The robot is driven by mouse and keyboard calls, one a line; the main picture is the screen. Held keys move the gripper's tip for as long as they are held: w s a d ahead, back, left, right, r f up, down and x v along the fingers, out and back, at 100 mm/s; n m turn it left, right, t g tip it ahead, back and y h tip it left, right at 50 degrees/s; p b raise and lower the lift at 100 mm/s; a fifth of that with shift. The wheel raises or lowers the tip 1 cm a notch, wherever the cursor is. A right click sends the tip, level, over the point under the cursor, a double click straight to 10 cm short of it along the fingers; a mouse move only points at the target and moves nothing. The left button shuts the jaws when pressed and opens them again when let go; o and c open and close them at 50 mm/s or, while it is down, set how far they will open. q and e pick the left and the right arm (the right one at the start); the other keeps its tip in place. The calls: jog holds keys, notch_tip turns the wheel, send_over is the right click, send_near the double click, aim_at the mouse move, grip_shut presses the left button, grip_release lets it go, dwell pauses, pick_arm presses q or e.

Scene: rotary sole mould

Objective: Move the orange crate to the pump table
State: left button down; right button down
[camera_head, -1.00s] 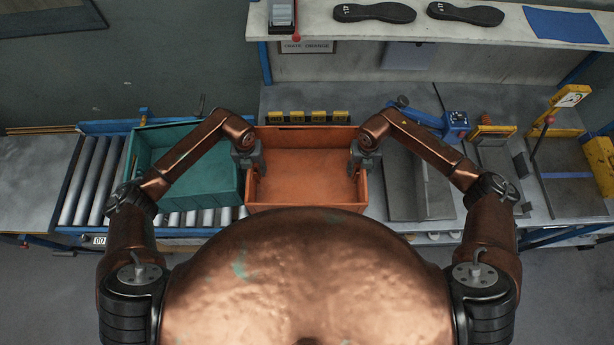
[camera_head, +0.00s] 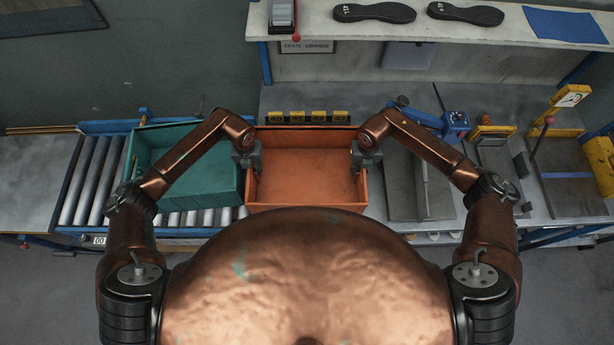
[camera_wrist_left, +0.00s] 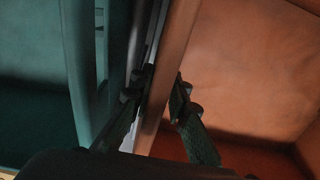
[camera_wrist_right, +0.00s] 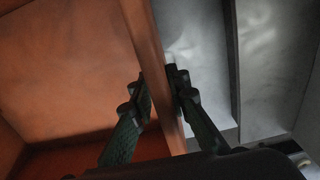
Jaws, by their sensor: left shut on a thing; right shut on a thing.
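The orange crate (camera_head: 306,182) is empty and sits upright in front of me, between the teal crate and the grey tray. My left gripper (camera_head: 247,160) is shut on its left wall; the left wrist view shows the fingers (camera_wrist_left: 160,100) on both sides of that wall (camera_wrist_left: 172,60). My right gripper (camera_head: 366,160) is shut on its right wall; the right wrist view shows the fingers (camera_wrist_right: 162,88) on both sides of that wall (camera_wrist_right: 150,50). My body hides the crate's near lower side. I cannot make out a pump table.
A teal crate (camera_head: 165,135) stands close on the left, on a roller conveyor (camera_head: 90,180). A grey angled tray (camera_head: 436,195) is close on the right. Yellow labelled blocks (camera_head: 297,116) line the back. A shelf (camera_head: 470,28) with dark soles is above.

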jog(key=shift+a+r, duration=0.1)
jog(key=shift+r, duration=0.05)
dwell(0.4)
jog(key=shift+r, duration=0.15)
notch_tip(320, 180, up, 5)
jog(key=p, duration=0.5)
jog(key=shift+f, duration=0.2)
dwell(0.3)
